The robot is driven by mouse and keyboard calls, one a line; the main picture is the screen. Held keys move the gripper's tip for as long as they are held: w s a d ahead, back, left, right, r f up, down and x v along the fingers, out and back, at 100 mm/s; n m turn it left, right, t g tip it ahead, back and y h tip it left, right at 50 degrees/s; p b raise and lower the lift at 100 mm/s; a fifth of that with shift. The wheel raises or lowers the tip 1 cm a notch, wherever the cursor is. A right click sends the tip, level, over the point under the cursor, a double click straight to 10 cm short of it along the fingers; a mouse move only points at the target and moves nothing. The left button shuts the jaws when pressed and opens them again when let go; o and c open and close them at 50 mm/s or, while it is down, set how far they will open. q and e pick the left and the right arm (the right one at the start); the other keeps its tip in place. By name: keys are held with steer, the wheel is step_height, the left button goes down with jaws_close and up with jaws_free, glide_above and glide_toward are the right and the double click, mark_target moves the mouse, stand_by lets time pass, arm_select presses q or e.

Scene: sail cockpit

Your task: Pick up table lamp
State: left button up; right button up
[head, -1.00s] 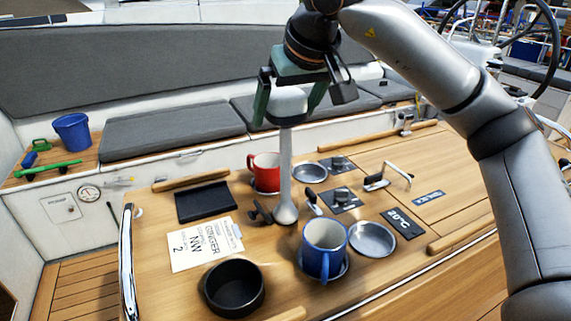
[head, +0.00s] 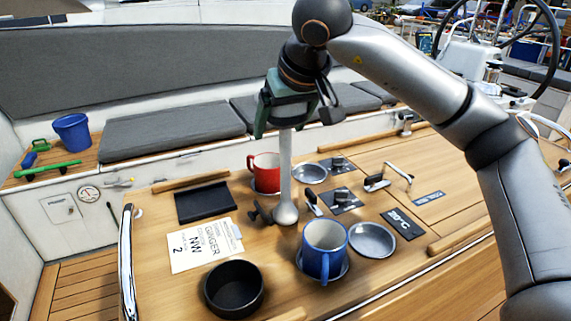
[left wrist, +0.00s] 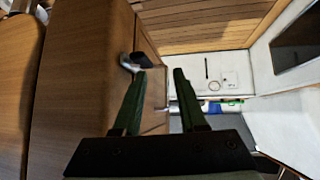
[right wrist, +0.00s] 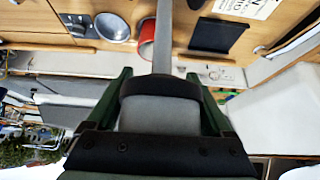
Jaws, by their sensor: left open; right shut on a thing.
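The table lamp (head: 286,170) is a slim white-grey post with a round flared foot and a wider head, upright at the wooden table. Its foot appears to be on the table top, between the red mug and the blue mug. My right gripper (head: 287,112) is shut on the lamp's head from above. In the right wrist view the lamp head (right wrist: 160,115) sits between the green fingers, with the post running away from it. My left gripper (left wrist: 152,75) is open and empty beside the wooden table edge in the left wrist view; it is outside the head view.
A red mug (head: 266,172), blue mug (head: 323,250), black bowl (head: 234,288), metal dish (head: 372,239) and paper card (head: 205,244) crowd the table around the lamp. A black tray (head: 205,201) lies further left. A steel rail (head: 128,262) edges the table's left end.

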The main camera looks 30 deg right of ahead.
jaws_close()
steer(key=shift+r, duration=0.1)
steer(key=shift+r, duration=0.1)
